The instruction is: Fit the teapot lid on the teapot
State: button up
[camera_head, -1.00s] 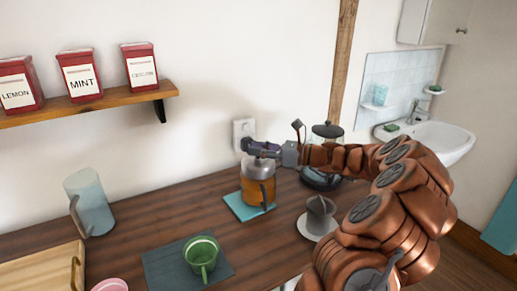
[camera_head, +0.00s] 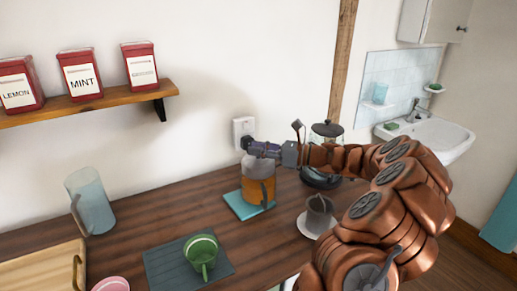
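The teapot (camera_head: 257,187) is a clear glass pot with amber liquid and a dark handle towards me. It stands upright on a small blue mat (camera_head: 240,208) on the wooden counter. My gripper (camera_head: 256,148) is right above the teapot's mouth, with its fingers pointing left. The fingers overlap the pot's top rim in this view, and contact cannot be told. No separate teapot lid can be made out clearly; the gripper hides part of the pot's top. The finger gap is too small to read.
A glass kettle with a dark lid (camera_head: 327,130) stands behind my arm. A grey cup (camera_head: 319,213) on a white saucer is to the right. A green mug (camera_head: 201,255), blue glass jug (camera_head: 91,200) and wooden tray (camera_head: 40,272) are at left. A wall socket (camera_head: 243,131) is behind my gripper.

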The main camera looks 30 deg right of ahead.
jog(key=o, duration=0.5)
jog(key=v, duration=1.2)
dwell(0.3)
